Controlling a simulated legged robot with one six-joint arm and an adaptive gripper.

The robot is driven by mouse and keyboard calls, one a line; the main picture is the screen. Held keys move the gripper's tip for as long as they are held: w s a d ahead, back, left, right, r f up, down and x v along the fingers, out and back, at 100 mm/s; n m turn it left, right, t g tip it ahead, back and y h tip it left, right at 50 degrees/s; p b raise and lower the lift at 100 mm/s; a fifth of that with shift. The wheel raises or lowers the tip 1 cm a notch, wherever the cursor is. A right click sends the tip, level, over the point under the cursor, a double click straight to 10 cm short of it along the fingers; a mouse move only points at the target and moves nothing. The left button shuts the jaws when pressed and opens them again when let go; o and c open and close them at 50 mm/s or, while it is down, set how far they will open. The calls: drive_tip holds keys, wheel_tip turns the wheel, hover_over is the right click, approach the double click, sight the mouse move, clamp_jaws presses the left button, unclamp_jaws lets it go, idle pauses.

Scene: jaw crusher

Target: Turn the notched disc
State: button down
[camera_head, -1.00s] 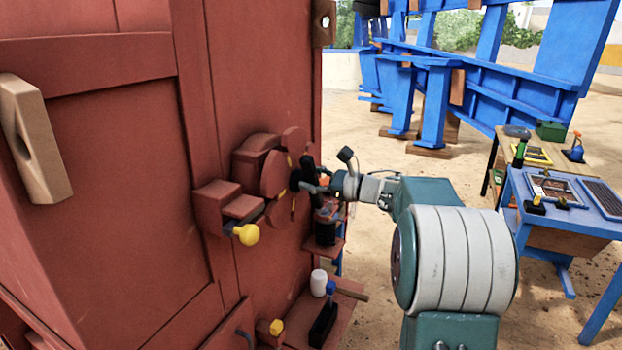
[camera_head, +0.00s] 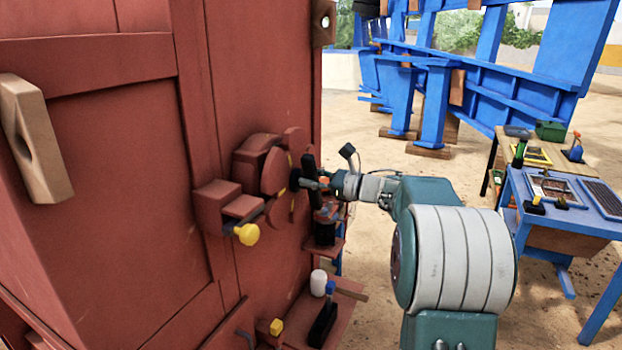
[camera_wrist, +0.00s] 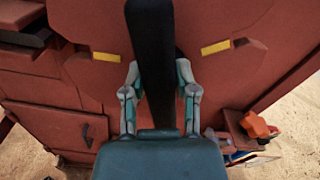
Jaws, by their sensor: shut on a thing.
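The notched disc (camera_head: 273,173) is red and stands upright on the side of the red machine, facing right in the head view. In the wrist view, the disc's red face (camera_wrist: 92,80) lies behind the fingers, with a yellow mark on each side. A black bar (camera_head: 308,172) stands nearly upright in front of the disc. My gripper (camera_head: 318,184) reaches it from the right. In the wrist view, the black bar (camera_wrist: 152,45) runs between the two fingers of my gripper (camera_wrist: 158,72), which is shut on it. The bar hides the disc's middle.
A yellow knob (camera_head: 246,234) sticks out below left of the disc. Blue tables (camera_head: 565,220) with tools stand at right. Sandy ground between is open.

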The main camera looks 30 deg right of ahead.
drive_tip(key=shift+c, duration=2)
unclamp_jaws()
drive_tip(key=shift+w, duration=0.1)
drive_tip(key=v, duration=1.2)
drive_tip(key=shift+w+d+f, duration=0.1)
drive_tip(key=shift+d, duration=0.05)
